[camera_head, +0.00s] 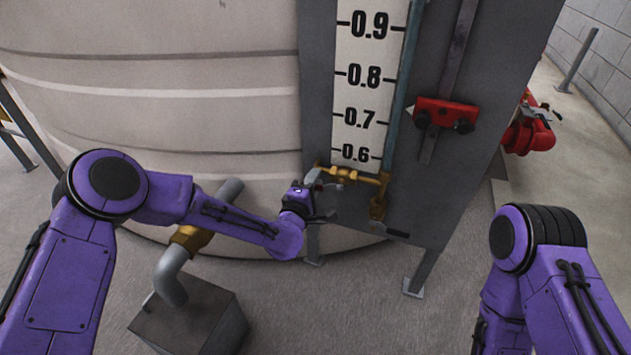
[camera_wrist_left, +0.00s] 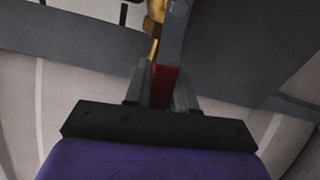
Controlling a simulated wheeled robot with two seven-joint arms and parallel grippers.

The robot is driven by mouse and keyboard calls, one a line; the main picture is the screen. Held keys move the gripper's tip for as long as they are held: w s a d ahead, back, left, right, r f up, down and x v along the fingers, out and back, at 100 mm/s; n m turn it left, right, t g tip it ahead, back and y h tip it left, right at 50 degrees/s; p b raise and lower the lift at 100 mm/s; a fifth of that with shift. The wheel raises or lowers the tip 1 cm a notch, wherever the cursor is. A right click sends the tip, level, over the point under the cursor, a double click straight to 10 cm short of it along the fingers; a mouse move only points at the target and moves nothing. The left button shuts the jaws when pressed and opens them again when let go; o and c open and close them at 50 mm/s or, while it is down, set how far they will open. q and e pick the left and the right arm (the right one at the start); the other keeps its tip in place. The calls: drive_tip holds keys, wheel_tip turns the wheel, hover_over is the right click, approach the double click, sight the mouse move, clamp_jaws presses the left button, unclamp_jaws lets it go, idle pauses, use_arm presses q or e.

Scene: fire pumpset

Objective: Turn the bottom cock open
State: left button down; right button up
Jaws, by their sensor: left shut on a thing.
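The bottom cock (camera_head: 340,173) is a brass fitting on a brass pipe at the foot of the level gauge, just under the 0.6 mark. A grey lever (camera_head: 312,176) shows at its left end. My left gripper (camera_head: 308,190) is at this lever. In the left wrist view, my left gripper (camera_wrist_left: 161,88) is shut on a handle with a grey shank (camera_wrist_left: 174,35) and a red part (camera_wrist_left: 162,90) between the fingers. Brass (camera_wrist_left: 154,22) shows just beyond. My right arm is at the right of the head view, and its gripper is out of frame.
The white gauge board (camera_head: 366,80) stands on a grey steel panel (camera_head: 450,150) with legs. A red bracket (camera_head: 446,114) is on the panel. A large pale tank (camera_head: 200,90) is behind. A grey pipe (camera_head: 170,275) rises from a block at lower left.

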use_arm(q)
drive_tip(key=shift+r+m+p, duration=0.3)
drive_tip(key=shift+r+m, duration=0.05)
drive_tip(key=shift+m, duration=0.25)
drive_tip(key=c, duration=1)
unclamp_jaws()
drive_tip(key=shift+a, duration=0.1)
drive_tip(key=p+v, duration=0.1)
drive_tip(key=v, duration=0.9)
drive_tip(key=shift+s+p, duration=0.25)
drive_tip(key=shift+p, duration=0.15)
